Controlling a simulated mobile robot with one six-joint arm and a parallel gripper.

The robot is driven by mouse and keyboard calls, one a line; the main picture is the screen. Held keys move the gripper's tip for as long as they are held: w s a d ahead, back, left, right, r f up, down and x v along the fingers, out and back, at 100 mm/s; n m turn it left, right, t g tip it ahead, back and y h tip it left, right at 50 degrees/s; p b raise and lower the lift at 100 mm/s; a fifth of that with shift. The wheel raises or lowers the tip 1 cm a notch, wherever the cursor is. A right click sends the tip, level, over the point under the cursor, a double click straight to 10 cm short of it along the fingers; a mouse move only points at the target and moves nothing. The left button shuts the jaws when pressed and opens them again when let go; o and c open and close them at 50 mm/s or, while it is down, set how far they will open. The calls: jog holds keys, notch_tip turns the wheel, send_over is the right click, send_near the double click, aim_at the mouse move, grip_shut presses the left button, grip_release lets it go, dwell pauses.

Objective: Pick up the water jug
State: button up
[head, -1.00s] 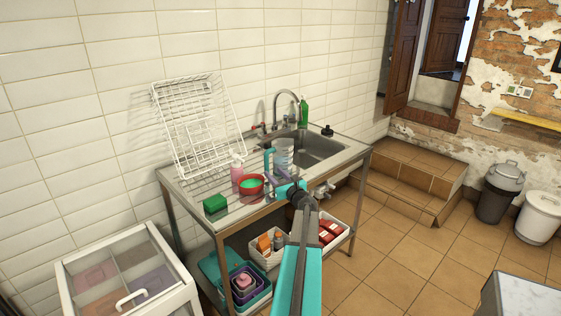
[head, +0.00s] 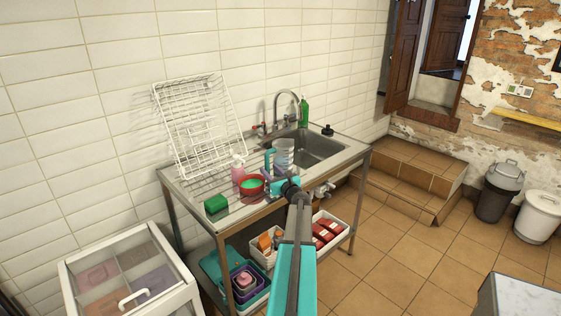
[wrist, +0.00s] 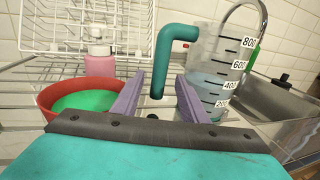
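The water jug (head: 285,153) is clear with a teal handle and stands upright on the metal counter near the sink's left side. In the wrist view the jug (wrist: 212,65) shows black scale marks and number labels. Its teal handle (wrist: 161,60) hangs on the left side of the jug. My gripper (head: 273,179) is open. In the wrist view my gripper's purple fingers (wrist: 159,82) stand to either side of the lower handle, the right one in front of the gap or body. I cannot tell whether either finger touches the handle.
A red bowl with a green one inside (wrist: 80,101) sits close left of my gripper. A pink bottle (wrist: 99,62) stands behind it. A green sponge (head: 215,203), a white rack (head: 197,125) and the sink (head: 312,147) are also on the counter.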

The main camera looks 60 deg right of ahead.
aim_at(268, 168)
jog(key=shift+p+x, duration=0.5)
jog(key=shift+x, duration=1.15)
jog(key=shift+a, duration=0.15)
jog(key=shift+c, duration=0.5)
grip_shut()
